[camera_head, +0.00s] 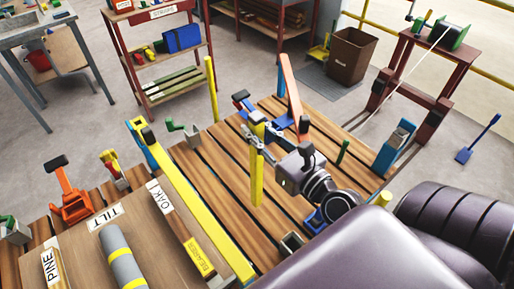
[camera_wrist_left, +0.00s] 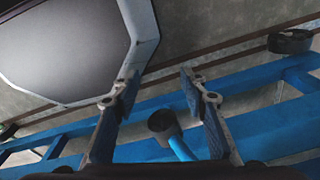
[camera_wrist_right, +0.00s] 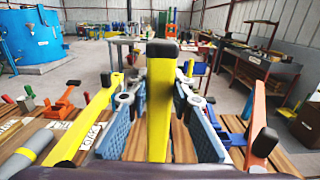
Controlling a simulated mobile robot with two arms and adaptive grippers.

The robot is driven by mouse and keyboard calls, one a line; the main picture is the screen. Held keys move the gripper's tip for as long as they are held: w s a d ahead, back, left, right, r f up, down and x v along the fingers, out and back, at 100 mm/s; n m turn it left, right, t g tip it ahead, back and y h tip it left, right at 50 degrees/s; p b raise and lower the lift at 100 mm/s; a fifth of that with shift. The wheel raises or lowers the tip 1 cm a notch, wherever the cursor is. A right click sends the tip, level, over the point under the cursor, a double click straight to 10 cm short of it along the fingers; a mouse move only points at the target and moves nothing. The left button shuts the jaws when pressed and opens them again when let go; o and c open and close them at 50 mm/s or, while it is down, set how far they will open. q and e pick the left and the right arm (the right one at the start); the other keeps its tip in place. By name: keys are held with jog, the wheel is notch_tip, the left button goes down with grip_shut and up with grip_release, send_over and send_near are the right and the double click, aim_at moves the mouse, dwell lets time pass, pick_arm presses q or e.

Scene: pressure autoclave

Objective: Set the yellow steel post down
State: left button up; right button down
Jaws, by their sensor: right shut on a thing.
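The yellow steel post (camera_head: 257,182) is upright in my right gripper (camera_head: 262,138), above or on the slatted wooden deck (camera_head: 222,162). I cannot tell whether its lower end touches the deck. In the right wrist view the post (camera_wrist_right: 160,105), with a black cap on top, stands between the two blue-padded fingers of my right gripper (camera_wrist_right: 158,90), which is shut on it. My left gripper (camera_wrist_left: 157,80) shows only in the left wrist view. Its fingers are apart and empty; a blue bar with a dark round end (camera_wrist_left: 165,125) lies beyond them.
A long yellow beam (camera_head: 185,195) crosses the deck left of the post. An orange post (camera_head: 291,95) leans up behind my right gripper. Another yellow post (camera_head: 212,88) stands at the far edge. A blue holder (camera_head: 393,150) stands right. Orange clamp (camera_head: 72,195) at left.

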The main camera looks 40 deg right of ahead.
aim_at(256, 169)
pick_arm(q)
jog(key=shift+s+f+b, duration=0.65)
jog(key=shift+f+b, duration=0.1)
jog(key=shift+f, duration=0.1)
pick_arm(e)
notch_tip(256, 169, down, 4)
jog(key=shift+f, duration=0.15)
jog(key=shift+f, duration=0.15)
jog(key=c, duration=1.7)
grip_release()
pick_arm(q)
jog(key=shift+f, duration=0.15)
